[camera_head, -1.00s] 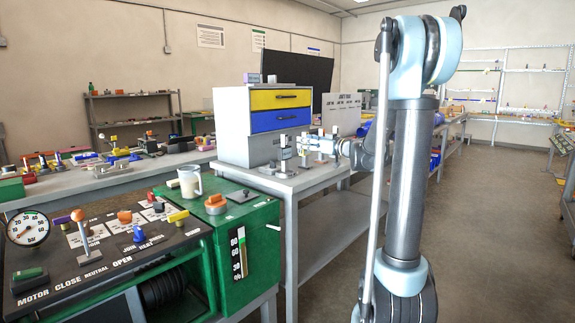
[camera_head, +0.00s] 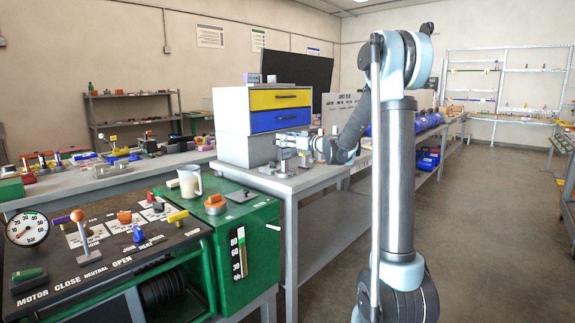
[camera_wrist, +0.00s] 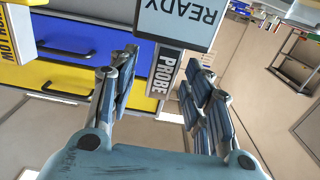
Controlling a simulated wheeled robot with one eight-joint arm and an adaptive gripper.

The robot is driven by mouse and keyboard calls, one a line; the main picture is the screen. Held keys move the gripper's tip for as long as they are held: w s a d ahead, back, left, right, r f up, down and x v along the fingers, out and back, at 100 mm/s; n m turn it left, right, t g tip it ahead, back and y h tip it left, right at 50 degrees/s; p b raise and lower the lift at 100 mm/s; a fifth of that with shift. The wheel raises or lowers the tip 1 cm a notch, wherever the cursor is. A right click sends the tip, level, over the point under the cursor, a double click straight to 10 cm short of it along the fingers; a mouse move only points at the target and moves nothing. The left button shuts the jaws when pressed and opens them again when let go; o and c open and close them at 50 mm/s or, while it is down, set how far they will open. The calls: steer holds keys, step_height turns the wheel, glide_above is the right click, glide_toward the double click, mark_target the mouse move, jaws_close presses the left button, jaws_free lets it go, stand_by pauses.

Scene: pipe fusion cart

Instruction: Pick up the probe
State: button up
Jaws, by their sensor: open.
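A dark upright piece with a white PROBE label (camera_wrist: 167,70) shows in the wrist view, below a pale panel reading READY (camera_wrist: 182,20). My gripper (camera_wrist: 162,80) is open, with one finger to the left of the labelled piece and the other to its right. I see no finger closed on it. In the head view my gripper (camera_head: 298,143) is above the near part of the grey table (camera_head: 292,184), in front of the drawer unit. There the probe is too small and too covered by the gripper to make out.
The drawer unit (camera_head: 281,98) with yellow and blue drawers stands just behind my gripper. A green cart (camera_head: 258,235) with a white jug (camera_head: 190,182) and a lever panel is at the front left. The floor (camera_head: 480,235) at right is clear.

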steer(key=shift+w+a, duration=0.4)
steer(key=shift+a, duration=0.1)
jaws_close()
steer(key=shift+r, duration=0.1)
step_height(320, 180, up, 10)
steer(key=shift+f, duration=0.1)
steer(key=c, duration=0.6)
jaws_free()
steer(key=shift+c, duration=0.2)
jaws_close()
